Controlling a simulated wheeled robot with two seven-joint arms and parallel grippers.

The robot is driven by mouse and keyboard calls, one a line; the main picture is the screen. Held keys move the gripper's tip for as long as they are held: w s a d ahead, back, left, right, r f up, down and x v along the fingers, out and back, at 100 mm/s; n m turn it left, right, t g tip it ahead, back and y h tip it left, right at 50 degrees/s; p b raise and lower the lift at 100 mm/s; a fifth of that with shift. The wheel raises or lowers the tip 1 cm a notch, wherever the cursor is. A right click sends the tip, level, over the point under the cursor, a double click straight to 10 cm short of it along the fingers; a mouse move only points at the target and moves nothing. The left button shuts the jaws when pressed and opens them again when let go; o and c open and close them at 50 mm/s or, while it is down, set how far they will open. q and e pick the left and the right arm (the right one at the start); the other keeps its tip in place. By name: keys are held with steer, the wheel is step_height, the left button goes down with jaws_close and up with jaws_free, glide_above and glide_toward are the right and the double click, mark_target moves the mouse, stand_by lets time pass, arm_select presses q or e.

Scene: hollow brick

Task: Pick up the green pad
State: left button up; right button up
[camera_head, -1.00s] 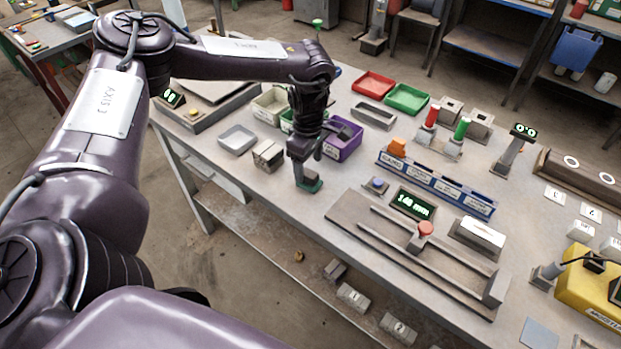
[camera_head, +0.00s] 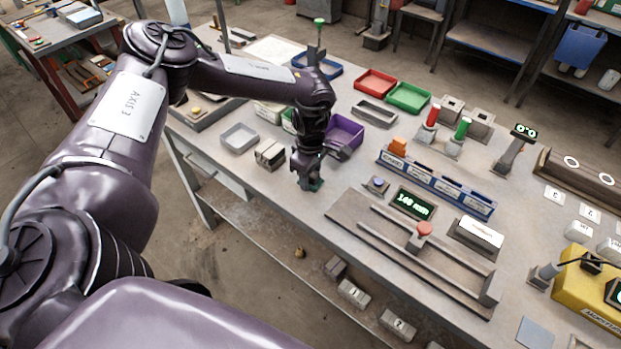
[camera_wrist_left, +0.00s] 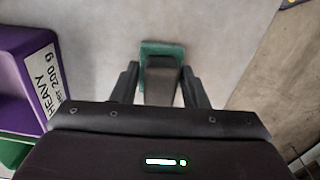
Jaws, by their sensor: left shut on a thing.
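The green pad (camera_wrist_left: 150,47) lies between the two fingers of my left gripper (camera_wrist_left: 162,88) in the left wrist view. A grey block-like part (camera_wrist_left: 160,90) sits between the fingers on the near side of the pad. In the head view a bit of the green pad (camera_head: 316,186) shows beneath my left gripper (camera_head: 310,181), close to the table top near its front edge. The left gripper is shut on the pad. Whether the pad touches the table is hard to tell. My right gripper is not in view.
A purple bin (camera_head: 346,133), labelled heavy in the left wrist view (camera_wrist_left: 22,70), stands just behind the gripper. A rail fixture (camera_head: 400,250) and blue labelled rack (camera_head: 435,183) lie to the right.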

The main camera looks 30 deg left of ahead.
arm_select(q)
steer(key=shift+w+r, duration=0.1)
steer(key=shift+r, duration=0.45)
step_height(320, 180, up, 19)
steer(key=b, duration=0.1)
